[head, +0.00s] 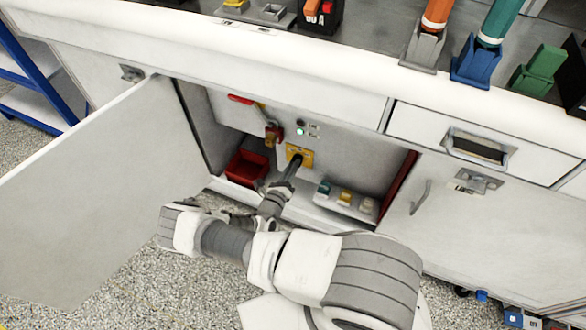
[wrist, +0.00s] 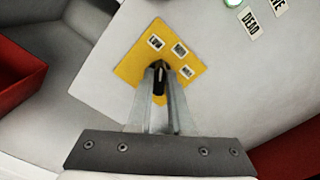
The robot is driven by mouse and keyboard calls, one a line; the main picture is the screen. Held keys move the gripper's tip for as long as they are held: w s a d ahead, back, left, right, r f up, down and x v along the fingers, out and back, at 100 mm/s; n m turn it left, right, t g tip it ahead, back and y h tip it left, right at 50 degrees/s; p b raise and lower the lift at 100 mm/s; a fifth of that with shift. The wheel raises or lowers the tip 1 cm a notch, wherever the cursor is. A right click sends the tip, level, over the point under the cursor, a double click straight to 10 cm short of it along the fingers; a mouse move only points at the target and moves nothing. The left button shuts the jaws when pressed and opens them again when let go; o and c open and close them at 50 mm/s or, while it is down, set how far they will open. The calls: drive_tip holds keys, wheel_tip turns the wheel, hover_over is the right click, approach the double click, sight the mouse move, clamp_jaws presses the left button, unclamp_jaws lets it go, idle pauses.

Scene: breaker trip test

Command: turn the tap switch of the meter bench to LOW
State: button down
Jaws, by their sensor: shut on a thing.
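The tap switch's yellow plate (head: 307,153) is on the inner panel of the open cabinet. It also shows in the wrist view (wrist: 135,68), tilted, with three small white labels; the upper left one (wrist: 155,42) reads LOW, and the others are hard to read. My gripper (wrist: 159,72) is at the plate, its two fingers shut on the dark knob (wrist: 158,78) of the switch. The fingers hide most of the knob, so I cannot tell for sure which label it points at. In the head view my gripper (head: 294,163) reaches into the cabinet and covers the knob.
The cabinet door (head: 90,200) stands open at the left. A red bin (head: 247,168) sits left of my gripper, and a grey ledge with several coloured blocks (head: 345,196) lies to the right. A green lamp (head: 300,132) is lit above the plate.

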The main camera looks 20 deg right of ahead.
drive_tip(key=shift+n+b, duration=0.4)
drive_tip(key=shift+n, duration=0.8)
drive_tip(key=c, duration=0.8)
unclamp_jaws()
drive_tip(key=p+v, duration=0.3)
drive_tip(key=v, duration=1.4)
drive_tip(key=shift+s+a+r, duration=0.1)
drive_tip(key=shift+s+a, duration=0.05)
drive_tip(key=shift+a, duration=0.1)
